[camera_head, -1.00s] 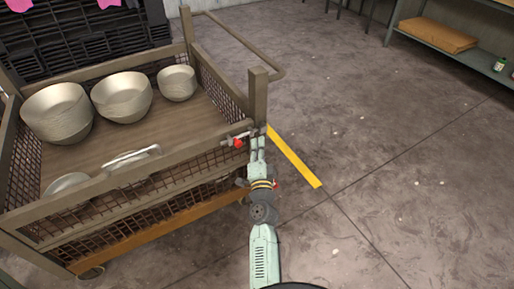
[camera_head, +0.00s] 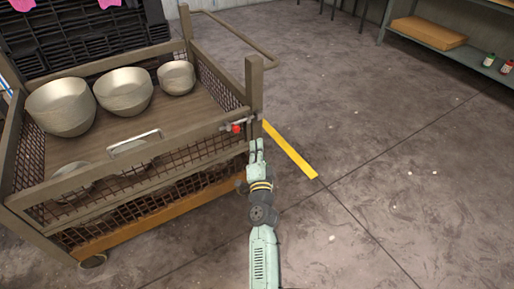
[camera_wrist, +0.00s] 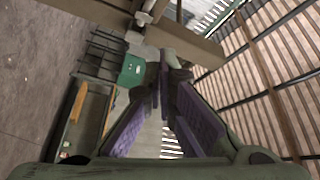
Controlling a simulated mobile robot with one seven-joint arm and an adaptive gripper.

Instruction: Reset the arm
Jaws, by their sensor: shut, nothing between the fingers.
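My gripper (camera_head: 256,146) is just right of the front corner post of a wood-and-mesh cart, near a red-tipped latch (camera_head: 236,128). Its fingers are together and I see nothing between them. In the wrist view the purple finger pads of my gripper (camera_wrist: 163,85) lean toward each other at their tips. In the head view my arm reaches up from the bottom edge, partly bent, along the right side of the cart.
More bowls sit partly hidden behind the front rail. Open floor (camera_head: 400,150) lies right of the cart. A shelf (camera_head: 450,57) stands at the back right.

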